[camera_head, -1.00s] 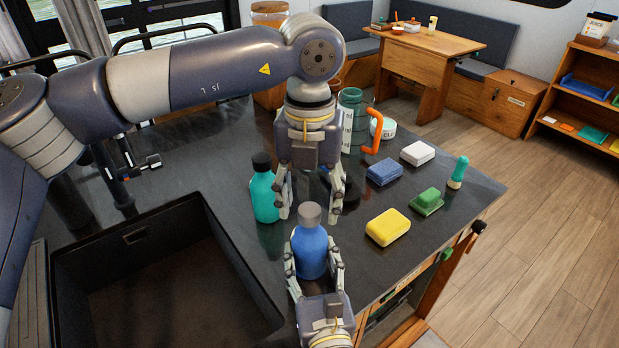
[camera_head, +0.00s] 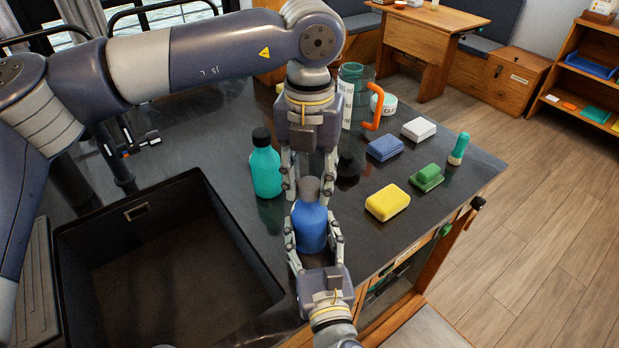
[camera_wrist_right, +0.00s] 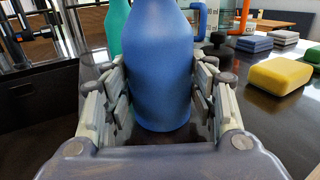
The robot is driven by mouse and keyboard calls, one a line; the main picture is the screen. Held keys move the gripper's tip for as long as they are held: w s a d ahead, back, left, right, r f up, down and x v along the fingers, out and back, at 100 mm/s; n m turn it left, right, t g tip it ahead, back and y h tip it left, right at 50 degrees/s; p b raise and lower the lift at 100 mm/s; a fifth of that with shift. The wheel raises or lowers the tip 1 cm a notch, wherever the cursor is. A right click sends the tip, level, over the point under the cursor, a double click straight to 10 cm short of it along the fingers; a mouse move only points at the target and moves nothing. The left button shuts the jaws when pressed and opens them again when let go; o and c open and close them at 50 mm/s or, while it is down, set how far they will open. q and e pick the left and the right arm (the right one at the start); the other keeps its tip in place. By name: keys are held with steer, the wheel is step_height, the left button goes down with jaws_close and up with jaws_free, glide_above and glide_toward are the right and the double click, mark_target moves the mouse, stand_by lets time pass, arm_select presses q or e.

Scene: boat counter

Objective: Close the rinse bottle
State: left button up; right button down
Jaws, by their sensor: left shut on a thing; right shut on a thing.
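The blue bottle (camera_head: 310,230) stands upright on the dark counter near its front edge, with a grey cap (camera_head: 309,188) at its top. My right gripper (camera_head: 313,238) is shut on the bottle's body from the front. The right wrist view shows the blue body (camera_wrist_right: 158,70) between the two fingers; its top is out of that picture. My left gripper (camera_head: 308,186) points down from above, its fingers shut on the grey cap. Whether the cap is fully seated on the neck cannot be told.
A teal bottle (camera_head: 266,170) with a black cap stands close left of the blue one. The sink (camera_head: 150,260) opens at left. A dark object (camera_head: 348,170), yellow (camera_head: 388,202), green (camera_head: 427,178), blue (camera_head: 385,148) and white (camera_head: 418,129) blocks lie to the right.

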arm_select(q)
steer(key=m, duration=0.4)
steer(key=shift+m, duration=0.3)
steer(key=m, duration=1)
steer(key=o, duration=1.2)
steer(key=shift+r, duration=2.25)
